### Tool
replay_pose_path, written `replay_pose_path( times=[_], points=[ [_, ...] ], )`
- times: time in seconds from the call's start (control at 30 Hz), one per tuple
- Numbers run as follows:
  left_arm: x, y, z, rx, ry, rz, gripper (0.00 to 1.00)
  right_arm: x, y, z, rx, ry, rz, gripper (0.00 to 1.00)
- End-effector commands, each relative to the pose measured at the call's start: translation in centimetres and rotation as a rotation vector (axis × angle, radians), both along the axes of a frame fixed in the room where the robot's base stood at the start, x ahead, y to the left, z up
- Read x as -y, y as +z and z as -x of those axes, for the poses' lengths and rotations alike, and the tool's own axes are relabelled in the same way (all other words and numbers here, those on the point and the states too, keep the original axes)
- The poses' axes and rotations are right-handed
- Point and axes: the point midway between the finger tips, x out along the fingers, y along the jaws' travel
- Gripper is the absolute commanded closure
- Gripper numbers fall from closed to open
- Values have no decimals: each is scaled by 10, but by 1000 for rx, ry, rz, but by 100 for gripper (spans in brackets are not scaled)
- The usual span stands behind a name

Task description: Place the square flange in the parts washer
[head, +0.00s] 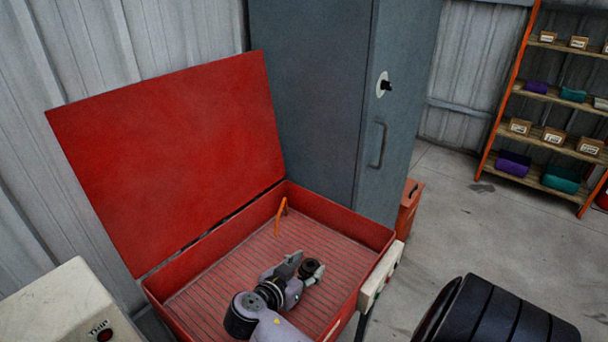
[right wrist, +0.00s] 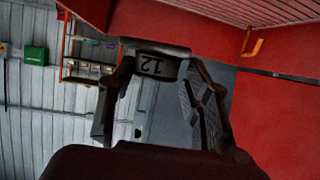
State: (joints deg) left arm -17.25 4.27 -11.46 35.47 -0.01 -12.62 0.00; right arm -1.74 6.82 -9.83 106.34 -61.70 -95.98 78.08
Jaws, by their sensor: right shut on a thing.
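The parts washer (head: 345,217) is an open red basin with a slatted floor, its red lid (head: 170,155) raised at the back. My right gripper (head: 303,269) is over the inside of the basin, shut on a dark part with a round hub, the square flange (head: 311,265). In the right wrist view the flange (right wrist: 158,64) sits between the two fingers and shows the number 12. Its square outline is hard to make out. The flange's height above the slatted floor is hard to tell. My left gripper is not in view.
An orange spout (head: 281,214) rises inside the basin near its back wall. A tall grey cabinet (head: 310,90) stands close behind the washer. A pale machine (head: 62,310) is at lower left.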

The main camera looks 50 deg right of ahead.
Motion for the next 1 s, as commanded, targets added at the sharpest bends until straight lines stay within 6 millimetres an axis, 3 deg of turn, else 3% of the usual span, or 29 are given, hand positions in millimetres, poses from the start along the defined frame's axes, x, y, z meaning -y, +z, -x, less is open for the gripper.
replay_pose_path(
  times=[0.2, 0.63, 1.0],
  points=[
    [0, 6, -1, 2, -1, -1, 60, 0, -51, 0, -5, 2, 3, 94],
    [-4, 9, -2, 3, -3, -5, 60, 0, -101, -1, -1, 1, 3, 94],
    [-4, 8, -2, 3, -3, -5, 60, 0, -110, -1, 2, 1, 2, 94]
  ],
)
